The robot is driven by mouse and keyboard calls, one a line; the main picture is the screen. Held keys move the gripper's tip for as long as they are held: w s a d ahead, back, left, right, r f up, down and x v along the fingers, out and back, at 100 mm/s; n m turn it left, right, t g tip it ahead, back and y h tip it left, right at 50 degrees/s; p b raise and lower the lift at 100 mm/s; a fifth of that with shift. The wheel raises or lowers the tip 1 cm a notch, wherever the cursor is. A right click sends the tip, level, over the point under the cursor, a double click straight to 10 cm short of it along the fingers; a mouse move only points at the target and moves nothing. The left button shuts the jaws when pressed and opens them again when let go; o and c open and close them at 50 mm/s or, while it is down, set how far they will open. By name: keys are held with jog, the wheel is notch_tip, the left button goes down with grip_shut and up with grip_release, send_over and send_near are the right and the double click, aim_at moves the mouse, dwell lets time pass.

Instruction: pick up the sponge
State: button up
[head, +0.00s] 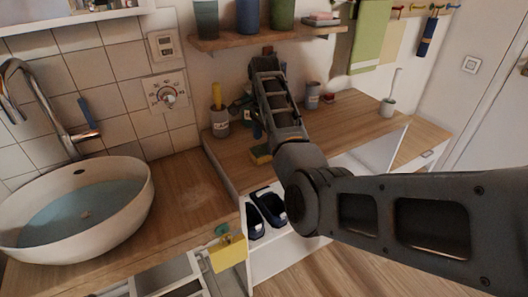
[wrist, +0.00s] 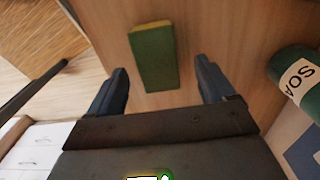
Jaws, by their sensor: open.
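The sponge (wrist: 154,58) is a green block with a thin yellow edge and lies flat on the wooden counter. In the wrist view it sits between and just ahead of my two fingers. My gripper (wrist: 160,88) is open, with dark fingers on either side of the sponge's near end and nothing held. In the head view the fingers are hard to make out behind my arm.
A cup with a yellow-handled item (head: 219,122) stands at the back left. A round basin (head: 78,208) is at the left. The counter (head: 345,125) has free room at right.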

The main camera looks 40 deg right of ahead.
aim_at(265, 148)
notch_tip(265, 148, down, 4)
jog(key=shift+s+a, duration=0.1)
jog(key=shift+s, duration=0.05)
jog(key=shift+c, duration=0.4)
jog(key=c, duration=1)
jog(key=shift+o, duration=0.2)
jog(key=shift+r, duration=0.15)
